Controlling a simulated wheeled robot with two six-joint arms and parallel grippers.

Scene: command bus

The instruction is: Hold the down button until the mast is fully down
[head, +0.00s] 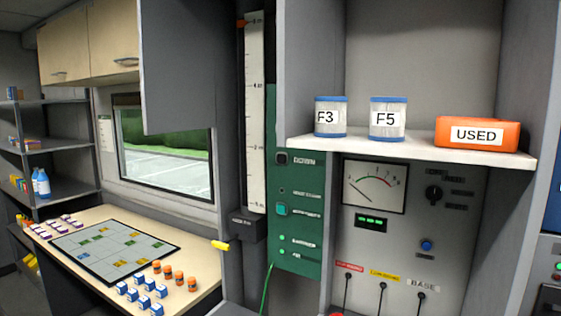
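The labels are too small to read, so I cannot tell which is the down button. The mast itself is not recognisable in view. Neither of my grippers is in view.
Right of the panel, a shelf (410,150) holds two cans and an orange USED box (477,134). Below are a dial gauge (375,186), a knob and levers. At left, a counter (200,265) carries a grid board and small boxes. A yellow piece (220,245) sticks out near the panel.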

